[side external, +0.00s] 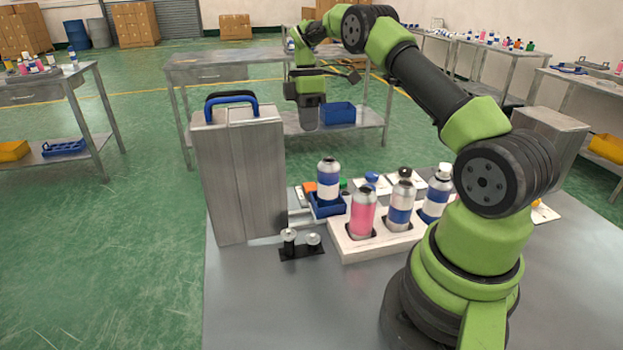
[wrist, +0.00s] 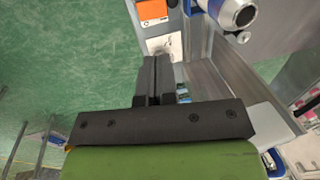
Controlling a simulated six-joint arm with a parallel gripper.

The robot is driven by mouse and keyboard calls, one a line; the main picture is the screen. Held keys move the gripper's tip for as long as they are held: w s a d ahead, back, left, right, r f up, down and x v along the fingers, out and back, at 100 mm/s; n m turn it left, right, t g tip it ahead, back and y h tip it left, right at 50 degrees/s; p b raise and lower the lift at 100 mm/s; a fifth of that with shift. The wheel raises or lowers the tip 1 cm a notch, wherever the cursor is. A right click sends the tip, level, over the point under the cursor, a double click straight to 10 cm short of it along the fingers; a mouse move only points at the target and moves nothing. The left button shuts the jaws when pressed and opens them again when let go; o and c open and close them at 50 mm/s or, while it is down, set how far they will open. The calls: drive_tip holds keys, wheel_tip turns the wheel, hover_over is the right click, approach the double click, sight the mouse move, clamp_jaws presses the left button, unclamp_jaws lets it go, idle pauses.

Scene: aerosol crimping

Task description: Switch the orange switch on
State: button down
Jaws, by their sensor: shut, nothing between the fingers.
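The orange switch (wrist: 154,11) shows at the top of the wrist view, partly cut off by the picture edge. A white labelled plate (wrist: 165,45) lies just below it. In the side view only a small orange part (side external: 310,187) shows, behind the blue holder; whether the switch is on or off cannot be told. My gripper (wrist: 152,60) is shut and empty, its fingertips just below the plate in the wrist view and apart from the orange switch. In the side view my gripper (side external: 310,124) hangs pointing down, high above the table, beyond the cans.
A tall metal machine (side external: 240,180) with a blue handle stands left of the switch. A can (side external: 328,173) sits in a blue holder (side external: 325,208) in front of the switch. Several cans stand in a white rack (side external: 358,249) to the right. A black stand (side external: 301,251) is at the front.

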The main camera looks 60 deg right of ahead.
sight(312, 189)
drive_tip(key=f, duration=0.4)
drive_tip(key=s+a+f, duration=0.1)
drive_tip(key=f, duration=0.4)
drive_tip(key=a+f, duration=0.1)
drive_tip(key=f, duration=0.3)
drive_tip(key=shift+s+f, duration=0.2)
drive_tip(key=shift+s, duration=0.2)
